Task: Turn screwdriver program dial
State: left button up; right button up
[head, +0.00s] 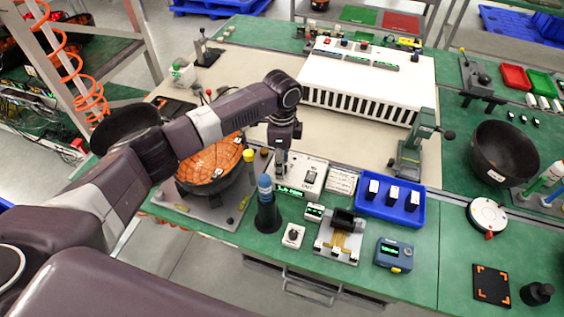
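A small white box with a black knob (293,235), which looks like a dial, sits near the front edge of the green bench. A small unit with a lit green display (314,212) stands just behind it. A blue-topped tool (266,192), likely the screwdriver, stands upright in a dark conical holder to the left. I cannot tell for certain which part is the program dial. My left gripper (281,165) points down behind these things, close to a white box with a green readout (290,190). Its fingers are too small to read. My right gripper is out of view.
A dark bowl with an orange inside (212,170) sits under my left arm. A large white slotted rack (368,82) stands behind.

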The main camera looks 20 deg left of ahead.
pick_arm(q)
notch_tip(320, 180, up, 12)
dwell(0.5)
dwell(0.4)
